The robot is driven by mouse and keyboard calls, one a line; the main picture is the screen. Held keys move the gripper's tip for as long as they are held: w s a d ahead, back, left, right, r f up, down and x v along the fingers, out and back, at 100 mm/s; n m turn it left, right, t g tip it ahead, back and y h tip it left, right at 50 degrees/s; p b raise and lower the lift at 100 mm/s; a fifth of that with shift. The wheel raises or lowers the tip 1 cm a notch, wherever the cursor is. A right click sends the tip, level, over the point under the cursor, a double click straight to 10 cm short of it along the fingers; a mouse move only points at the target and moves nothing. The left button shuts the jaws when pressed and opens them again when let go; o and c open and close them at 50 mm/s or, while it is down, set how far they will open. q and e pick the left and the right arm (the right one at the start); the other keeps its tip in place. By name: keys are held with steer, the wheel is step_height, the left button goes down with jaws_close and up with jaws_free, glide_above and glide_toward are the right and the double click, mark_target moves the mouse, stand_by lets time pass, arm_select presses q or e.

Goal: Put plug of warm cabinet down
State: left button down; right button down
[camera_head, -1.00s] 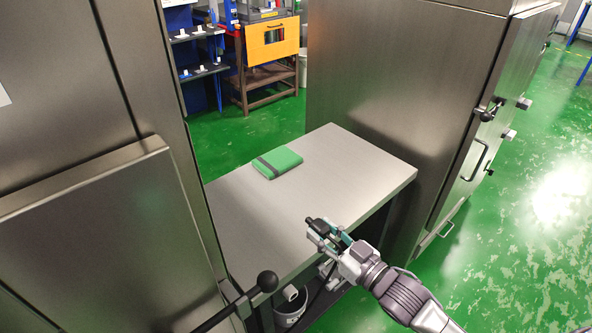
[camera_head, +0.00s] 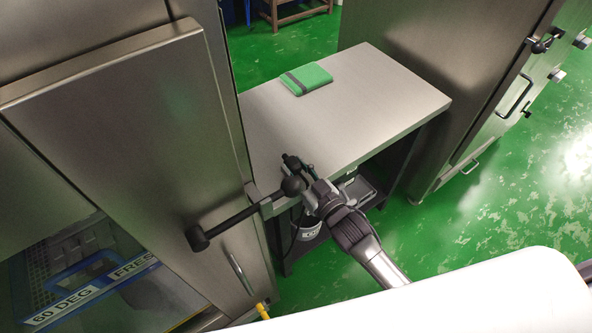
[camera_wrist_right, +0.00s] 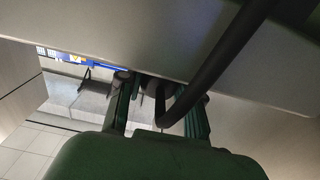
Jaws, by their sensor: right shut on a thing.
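My right gripper (camera_head: 303,172) is shut on a black plug (camera_head: 291,161) at the front left edge of the steel table (camera_head: 350,105). In the right wrist view the plug (camera_wrist_right: 153,86) sits between the two fingers, and a thick black cable (camera_wrist_right: 215,60) loops from it across the picture. I cannot tell whether the plug touches the tabletop. A steel cabinet (camera_head: 130,110) with a "60 DEG" label stands at the left. My left gripper is not in view.
A green folded cloth or book (camera_head: 307,78) lies on the table. Another steel cabinet (camera_head: 450,70) stands at the right. A bucket (camera_head: 309,229) is below the table. The middle tabletop is clear.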

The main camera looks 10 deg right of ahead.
steer(key=shift+f, duration=0.55)
steer(key=c, duration=0.8)
jaws_free()
steer(key=shift+f, duration=0.15)
steer(key=shift+o, duration=0.2)
steer(key=shift+r, duration=0.25)
steer(key=v, duration=1.2)
steer(key=shift+f, duration=0.15)
